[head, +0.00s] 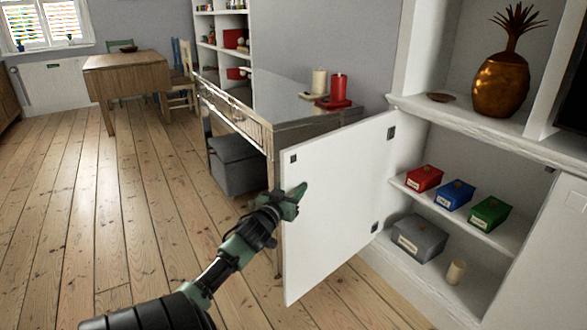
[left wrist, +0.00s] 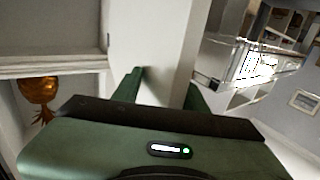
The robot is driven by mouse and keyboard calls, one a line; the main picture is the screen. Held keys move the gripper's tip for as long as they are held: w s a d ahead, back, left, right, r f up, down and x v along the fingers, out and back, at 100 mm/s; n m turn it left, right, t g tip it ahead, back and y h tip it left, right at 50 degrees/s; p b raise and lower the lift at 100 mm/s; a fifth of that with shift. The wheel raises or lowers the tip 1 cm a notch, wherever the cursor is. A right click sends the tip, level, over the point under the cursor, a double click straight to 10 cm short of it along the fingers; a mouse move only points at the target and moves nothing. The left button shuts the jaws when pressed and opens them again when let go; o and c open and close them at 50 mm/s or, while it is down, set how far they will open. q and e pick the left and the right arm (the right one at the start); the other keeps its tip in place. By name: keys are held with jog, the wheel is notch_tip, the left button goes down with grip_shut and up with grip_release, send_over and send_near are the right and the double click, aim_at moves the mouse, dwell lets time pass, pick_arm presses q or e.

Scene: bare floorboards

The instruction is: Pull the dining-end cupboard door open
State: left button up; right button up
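The white cupboard door (head: 335,200) stands swung well out from the cupboard on the right, and its inner face shows in the head view. My left gripper (head: 293,198) is at the door's free edge, about mid-height. In the left wrist view the door (left wrist: 160,45) runs between the two green fingers of my left gripper (left wrist: 165,88). The fingers are spread, one on each side of the door edge, with a gap on the inner side. Whether either finger touches the door is unclear. My right gripper is not in view.
Inside the cupboard are red (head: 424,178), blue (head: 455,194), green (head: 490,212) and grey boxes (head: 420,237). A golden pineapple (head: 501,85) stands above. A sideboard (head: 290,110) with candles stands behind the door. The floor at left is clear.

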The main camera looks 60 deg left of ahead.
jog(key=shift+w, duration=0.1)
pick_arm(q)
jog(key=shift+d, duration=0.1)
